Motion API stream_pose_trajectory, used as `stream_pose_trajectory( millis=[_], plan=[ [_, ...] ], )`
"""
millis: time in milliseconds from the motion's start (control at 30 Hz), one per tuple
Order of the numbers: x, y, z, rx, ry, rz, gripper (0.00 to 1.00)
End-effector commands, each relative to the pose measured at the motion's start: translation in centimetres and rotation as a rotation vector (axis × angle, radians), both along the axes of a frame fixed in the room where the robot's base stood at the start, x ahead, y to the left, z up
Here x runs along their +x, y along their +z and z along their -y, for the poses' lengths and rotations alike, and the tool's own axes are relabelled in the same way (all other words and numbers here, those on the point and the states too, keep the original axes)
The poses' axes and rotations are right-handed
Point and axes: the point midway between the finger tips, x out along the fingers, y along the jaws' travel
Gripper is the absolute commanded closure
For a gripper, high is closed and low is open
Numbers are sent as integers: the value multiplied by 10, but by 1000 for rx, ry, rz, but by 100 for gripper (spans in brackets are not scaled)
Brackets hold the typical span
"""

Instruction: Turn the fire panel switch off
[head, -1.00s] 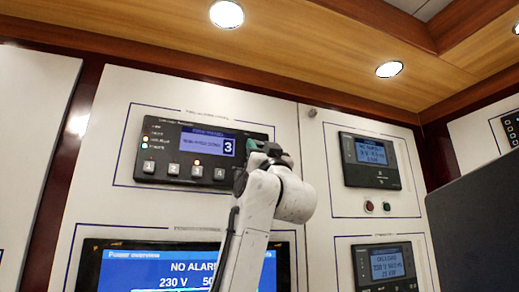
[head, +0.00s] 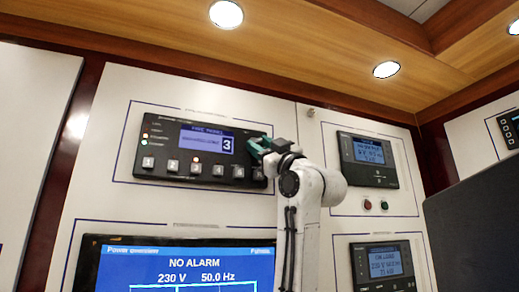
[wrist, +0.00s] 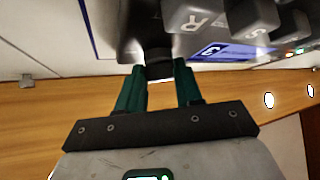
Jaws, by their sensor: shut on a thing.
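The fire panel (head: 190,167) is a black unit on the white wall, with a lit blue-and-white display showing a large 3 and a row of numbered grey buttons under it. My gripper (head: 261,147) is at the panel's right end in the head view. In the wrist view its two green fingers (wrist: 160,88) are shut on a small dark knob (wrist: 158,68), seemingly the fire panel switch, which sticks out of the panel. The fingers and wrist hide the switch in the head view, so I cannot tell its position.
A large screen (head: 180,268) reading NO ALARM is below the fire panel. A dark grey surface (head: 475,235) fills the lower right.

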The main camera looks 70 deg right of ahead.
Motion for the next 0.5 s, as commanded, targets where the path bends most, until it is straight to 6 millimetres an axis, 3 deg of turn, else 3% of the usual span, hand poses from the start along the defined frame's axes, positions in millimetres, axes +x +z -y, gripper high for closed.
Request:
stream_pose_trajectory(
  millis=[500],
  plan=[
    [-6,8,5,-320,-3,-378,95]
  ],
)
